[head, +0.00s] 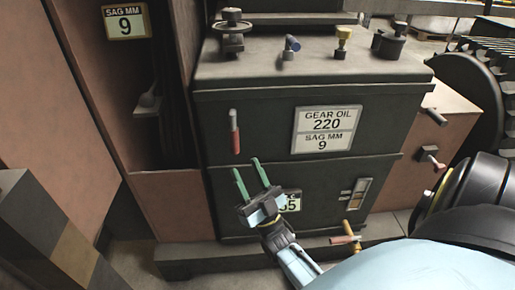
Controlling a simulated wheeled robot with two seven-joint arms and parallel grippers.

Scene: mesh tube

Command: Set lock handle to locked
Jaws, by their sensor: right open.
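A small lever with a red grip and a grey upper end (234,132) stands upright on the front of a dark green cabinet (265,115). It may be the lock handle, but no marking confirms this. My right gripper (247,166) is just below and slightly right of this lever. Its two green fingers are spread apart, point up toward the lever, and hold nothing. The gripper appears apart from the lever and partly covers a small label (291,202) ending in 5. My left gripper is out of view.
A blue-ended handle (291,44) and a yellow-topped valve (342,40) stand on the cabinet top. A red-ended handle (432,158) is at right, and a red-and-yellow valve handle (345,238) is low. A grey lever (149,100) is in the left recess.

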